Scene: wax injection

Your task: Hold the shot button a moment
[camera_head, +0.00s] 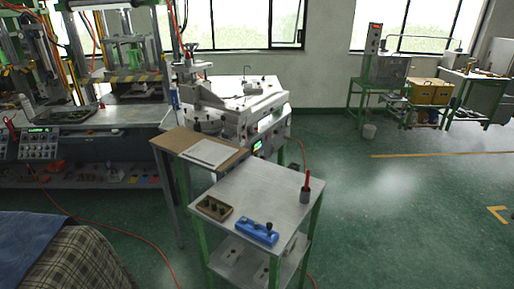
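A wax injection machine (235,110), white and grey, stands in the middle of the head view. Its front has a small control panel with a lit green display (257,145). Small dark controls show around the display, but they are too small to tell which one is the shot button. Another control panel (40,145) with a green display and several knobs sits at the far left, on the larger press bench. Neither of my grippers is in view.
A metal cart (265,190) with green legs stands in front of the machine. It bears a brown tray (214,208), a blue tool (257,232) and a red-handled item in a dark cup (305,195). A brown board (178,140) with a white sheet adjoins it.

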